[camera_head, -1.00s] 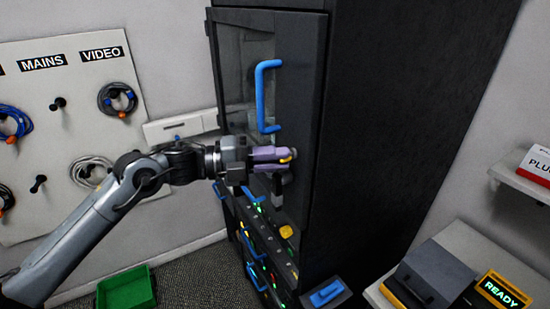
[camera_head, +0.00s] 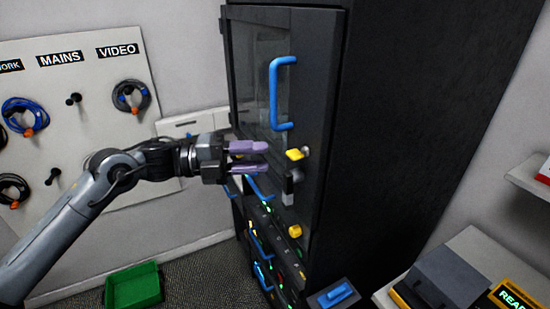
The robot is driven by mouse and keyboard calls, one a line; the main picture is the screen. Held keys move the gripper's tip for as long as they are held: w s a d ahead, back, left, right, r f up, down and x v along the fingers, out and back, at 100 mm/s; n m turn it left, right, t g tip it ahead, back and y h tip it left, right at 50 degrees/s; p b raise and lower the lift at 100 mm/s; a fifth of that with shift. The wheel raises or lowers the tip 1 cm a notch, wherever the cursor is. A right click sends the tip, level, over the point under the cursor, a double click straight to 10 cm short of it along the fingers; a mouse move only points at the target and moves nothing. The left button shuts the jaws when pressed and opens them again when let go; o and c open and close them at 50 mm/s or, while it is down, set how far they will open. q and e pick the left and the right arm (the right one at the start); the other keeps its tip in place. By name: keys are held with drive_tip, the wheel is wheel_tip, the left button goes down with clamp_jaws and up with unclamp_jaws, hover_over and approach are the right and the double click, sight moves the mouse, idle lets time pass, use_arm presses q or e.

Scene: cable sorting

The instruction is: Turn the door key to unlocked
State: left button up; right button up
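The door key (camera_head: 295,154) is a small yellow piece on the front of the dark cabinet door (camera_head: 312,95), below the blue handle (camera_head: 273,95). Its yellow head lies roughly level, beside a small pale round part. I cannot read any lock marking. My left gripper (camera_head: 266,157) is left of the key, with its two purple fingers apart and nothing between them. The fingertips point toward the key and do not appear to touch it. My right gripper is not in view.
Another yellow knob (camera_head: 295,231) sits lower on the cabinet, near cabled equipment. A board with hanging cables (camera_head: 75,120) is at left. A green bin (camera_head: 134,287) is on the floor. A desk with a dark device (camera_head: 440,280) stands at right.

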use_arm(q)
drive_tip(key=shift+s+a, duration=0.15)
drive_tip(key=shift+a, duration=0.9)
drive_tip(key=shift+s+a, duration=0.15)
drive_tip(key=shift+a, duration=0.85)
